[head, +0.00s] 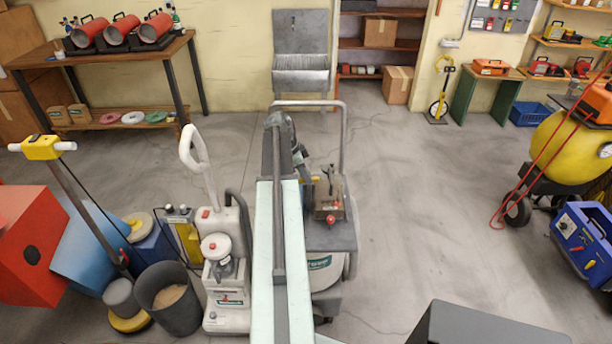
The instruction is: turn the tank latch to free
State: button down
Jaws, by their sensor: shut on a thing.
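A grey wheeled floor machine (345,238) with a tall push handle stands in the middle, partly hidden behind my arm. A brownish box-like unit (336,203) with a red knob sits on its top. My arm reaches over the machine and bends down at its far end. My gripper (312,181) is small and partly hidden at the machine's top, left of the brownish unit. It is shut on a small part there, apparently the tank latch; a bit of yellow shows at that spot. The latch's angle cannot be made out.
A white-grey machine (226,262), a dark bucket (168,297) and a yellow-handled pole (42,147) stand close on the left. A yellow tank (568,145) on a cart and a blue toolbox (585,240) are at the right. The floor right of the machine is clear.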

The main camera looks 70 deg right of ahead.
jog(key=n, duration=0.3)
jog(key=n+t+h, duration=0.1)
jog(key=shift+s+a, duration=0.2)
jog(key=shift+a, duration=0.1)
jog(key=n, duration=0.2)
jog(key=n+t+h, duration=0.1)
jog(key=n, duration=0.1)
jog(key=shift+s+t, duration=0.15)
jog(key=shift+t, duration=0.15)
jog(key=n, duration=0.1)
jog(key=n+t, duration=0.1)
jog(key=n, duration=0.2)
jog(key=shift+s+n+t, duration=0.25)
jog(key=shift+n+t, duration=0.75)
jog(key=shift+n, duration=1.1)
jog(key=c, duration=1.4)
grip_release()
jog(key=shift+o, duration=0.2)
